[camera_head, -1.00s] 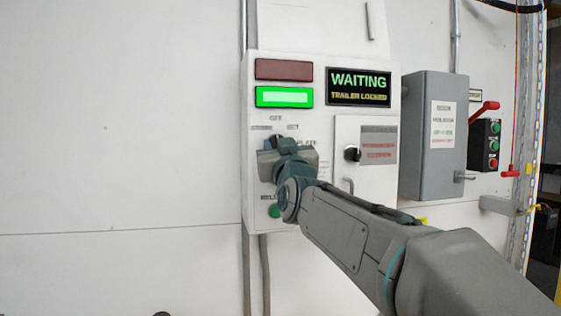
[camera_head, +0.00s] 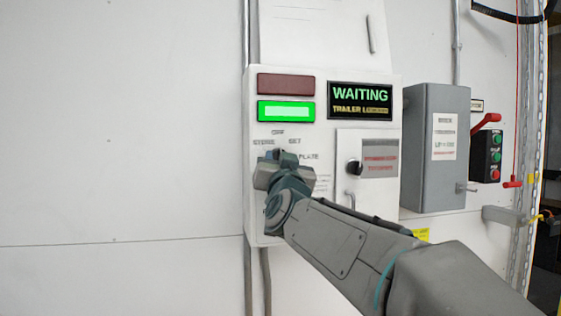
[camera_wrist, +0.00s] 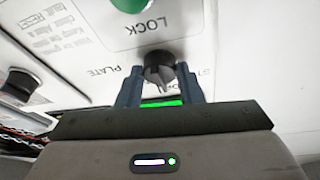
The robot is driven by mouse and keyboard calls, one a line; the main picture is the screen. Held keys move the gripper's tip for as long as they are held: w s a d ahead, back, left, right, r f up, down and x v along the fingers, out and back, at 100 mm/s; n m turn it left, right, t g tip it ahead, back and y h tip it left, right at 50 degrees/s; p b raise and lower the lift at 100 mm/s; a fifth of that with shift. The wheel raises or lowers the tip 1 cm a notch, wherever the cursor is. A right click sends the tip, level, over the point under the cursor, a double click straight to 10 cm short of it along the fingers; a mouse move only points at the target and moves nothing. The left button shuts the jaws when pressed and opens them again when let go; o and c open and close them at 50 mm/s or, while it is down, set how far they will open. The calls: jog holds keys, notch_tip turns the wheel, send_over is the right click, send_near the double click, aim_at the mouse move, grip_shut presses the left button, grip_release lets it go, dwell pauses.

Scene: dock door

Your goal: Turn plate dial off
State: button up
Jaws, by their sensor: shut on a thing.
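The plate dial (camera_wrist: 158,66) is a dark round knob with a raised grip, beside the word PLATE on the white control panel (camera_head: 261,222). In the wrist view it sits between the two fingers of my gripper (camera_wrist: 160,80), which is shut on it. In the head view my gripper (camera_head: 281,165) covers most of the dial. The labels OFF, STORE and SET show above it. I cannot tell exactly which label the dial points at.
A green lamp (camera_head: 286,111) is lit under a dark red one (camera_head: 286,84). The display (camera_head: 360,101) reads WAITING. A black knob (camera_head: 354,168) and a handle are to the right. A green button (camera_wrist: 130,3) by LOCK is close to the dial. A grey box (camera_head: 421,150) stands further right.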

jog(key=o, duration=1)
jog(key=shift+s, duration=0.1)
jog(key=b+v, duration=0.2)
jog(key=v, duration=1.1)
jog(key=shift+s+f, duration=0.15)
jog(key=shift+s, duration=0.15)
